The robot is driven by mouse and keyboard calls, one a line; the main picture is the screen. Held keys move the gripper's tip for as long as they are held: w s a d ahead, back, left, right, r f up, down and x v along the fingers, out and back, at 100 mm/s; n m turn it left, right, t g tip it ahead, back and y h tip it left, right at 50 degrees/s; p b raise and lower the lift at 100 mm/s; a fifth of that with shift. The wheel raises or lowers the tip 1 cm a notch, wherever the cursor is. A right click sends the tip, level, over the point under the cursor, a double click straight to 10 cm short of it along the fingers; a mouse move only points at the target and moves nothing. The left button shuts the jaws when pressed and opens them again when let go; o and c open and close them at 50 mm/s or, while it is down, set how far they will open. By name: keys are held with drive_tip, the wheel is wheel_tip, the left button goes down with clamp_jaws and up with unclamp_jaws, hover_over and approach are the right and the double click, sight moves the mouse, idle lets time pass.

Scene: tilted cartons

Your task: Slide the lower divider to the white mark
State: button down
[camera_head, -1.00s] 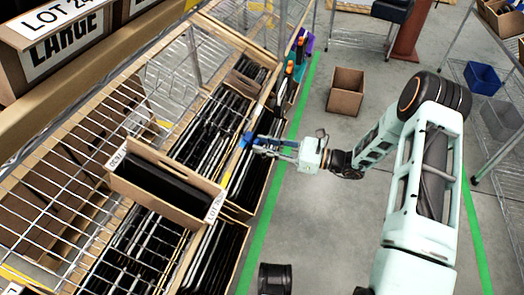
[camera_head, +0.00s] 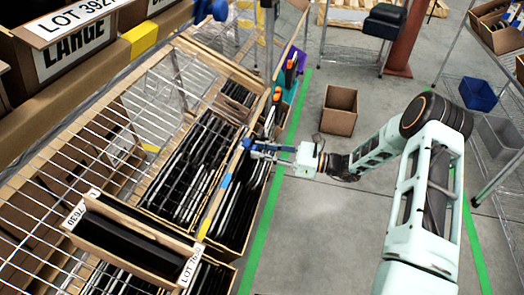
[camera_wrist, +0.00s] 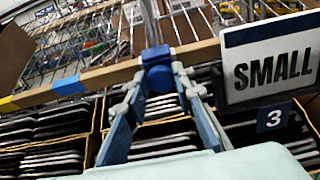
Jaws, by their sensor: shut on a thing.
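The lower divider is a blue piece (camera_wrist: 157,66) seated on the wooden front rail (camera_wrist: 105,76) in the wrist view. In the head view the divider (camera_head: 247,143) shows small on the lower rail. My gripper (camera_wrist: 159,84) has its two fingertips closed around the divider's lower part. It also shows in the head view (camera_head: 256,149), reaching the rail from the right. A blue patch (camera_wrist: 68,85) and a yellow patch (camera_wrist: 8,104) lie on the rail left of the divider.
A SMALL sign (camera_wrist: 270,62) hangs close to the right of my gripper in the wrist view. Cartons of dark flat items (camera_head: 195,160) fill the rack. A tilted carton (camera_head: 130,240) sits at lower left. An open brown box (camera_head: 339,110) stands on the clear floor.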

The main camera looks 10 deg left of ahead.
drive_tip(key=shift+w+d, duration=0.1)
drive_tip(key=shift+w, duration=0.2)
drive_tip(key=c, duration=1.6)
unclamp_jaws()
drive_tip(key=d, duration=0.4)
drive_tip(key=s+d, duration=0.1)
drive_tip(key=d, duration=0.6)
drive_tip(key=shift+s+d, duration=0.4)
